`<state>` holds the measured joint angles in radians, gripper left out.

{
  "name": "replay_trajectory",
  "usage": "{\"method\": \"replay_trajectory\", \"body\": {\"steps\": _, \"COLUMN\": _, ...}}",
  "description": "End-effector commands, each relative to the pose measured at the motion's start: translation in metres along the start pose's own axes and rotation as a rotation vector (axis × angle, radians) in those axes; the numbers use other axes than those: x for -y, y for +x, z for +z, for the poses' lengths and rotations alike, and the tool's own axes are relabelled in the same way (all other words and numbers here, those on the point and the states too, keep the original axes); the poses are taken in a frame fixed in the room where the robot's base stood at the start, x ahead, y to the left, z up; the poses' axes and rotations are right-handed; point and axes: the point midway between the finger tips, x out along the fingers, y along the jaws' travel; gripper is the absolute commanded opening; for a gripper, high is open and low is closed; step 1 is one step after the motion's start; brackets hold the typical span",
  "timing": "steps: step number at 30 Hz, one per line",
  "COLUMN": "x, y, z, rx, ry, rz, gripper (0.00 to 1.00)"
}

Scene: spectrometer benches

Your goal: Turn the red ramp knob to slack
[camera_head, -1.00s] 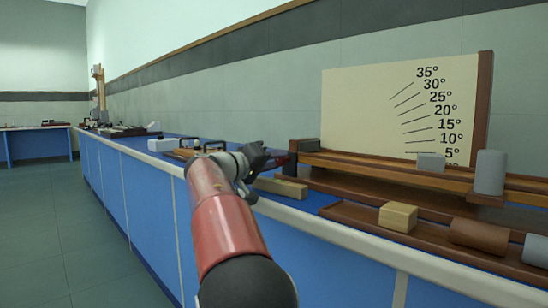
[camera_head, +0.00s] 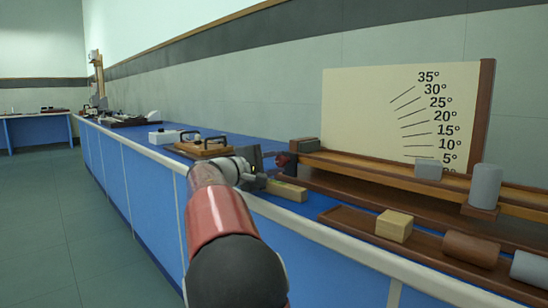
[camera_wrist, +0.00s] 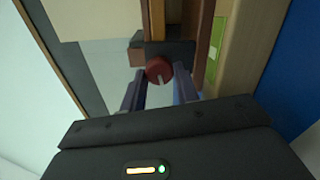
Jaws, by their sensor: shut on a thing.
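The red ramp knob (camera_wrist: 158,69) is round with a pale pointer mark and sits on a dark block at the end of the wooden ramp. In the wrist view my gripper (camera_wrist: 160,82) has one finger on each side of the knob and is shut on it. In the head view my gripper (camera_head: 280,162) is at the left end of the ramp (camera_head: 400,175), partly hiding the knob. The angle board (camera_head: 375,115) stands behind the ramp, with marks from 5° to 35°. A grey block (camera_head: 428,169) and a grey cylinder (camera_head: 486,187) are on the ramp.
A brown tray (camera_head: 345,218) in front holds a wooden block (camera_head: 394,225), a brown cylinder (camera_head: 471,249) and a grey cylinder (camera_head: 529,267). A wooden bar (camera_head: 287,190) lies beside my gripper. A wooden board with black handles (camera_head: 203,150) is further left. The floor (camera_head: 60,230) at left is clear.

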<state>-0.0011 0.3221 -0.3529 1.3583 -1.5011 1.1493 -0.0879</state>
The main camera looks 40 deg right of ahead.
Motion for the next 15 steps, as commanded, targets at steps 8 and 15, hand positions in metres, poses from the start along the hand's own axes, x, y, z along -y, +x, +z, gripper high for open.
{"method": "replay_trajectory", "body": {"steps": 8, "x": -0.0007, "y": -0.0004, "z": -0.0003, "rx": -0.001, "ry": -0.125, "rz": 0.001, "gripper": 0.08}}
{"method": "replay_trajectory", "body": {"steps": 15, "x": 0.0007, "y": -0.0003, "z": -0.0005, "rx": -0.001, "ry": -0.165, "rz": 0.0, "gripper": 0.08}}
